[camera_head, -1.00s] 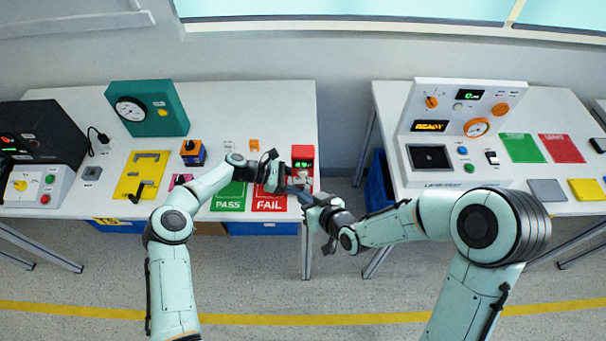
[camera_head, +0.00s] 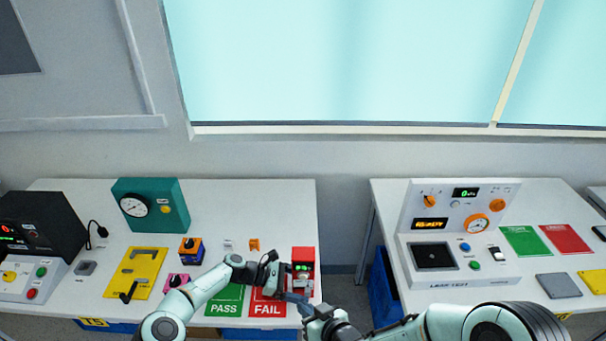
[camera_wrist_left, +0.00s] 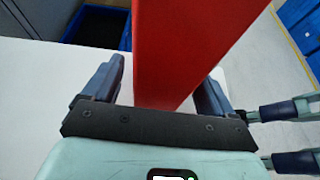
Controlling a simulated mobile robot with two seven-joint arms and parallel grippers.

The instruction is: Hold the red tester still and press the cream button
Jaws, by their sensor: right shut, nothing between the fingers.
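The red tester (camera_head: 303,254) stands at the right front edge of the left table. Its front shows a small display and a pale lower part; I cannot clearly pick out the cream button in it. My left gripper (camera_head: 285,274) is at the tester's left side. In the left wrist view the red tester body (camera_wrist_left: 185,40) lies between the two fingers of the left gripper (camera_wrist_left: 158,88), with a gap showing beside the left finger. My right gripper (camera_head: 297,302) is shut and empty, just in front of and below the tester, near the left gripper.
A green PASS mat (camera_head: 225,300) and red FAIL mat (camera_head: 267,308) lie left of the tester. A yellow plate (camera_head: 138,268) and teal gauge box (camera_head: 150,205) are farther left. A second table with a test console (camera_head: 455,275) stands to the right, beyond a gap.

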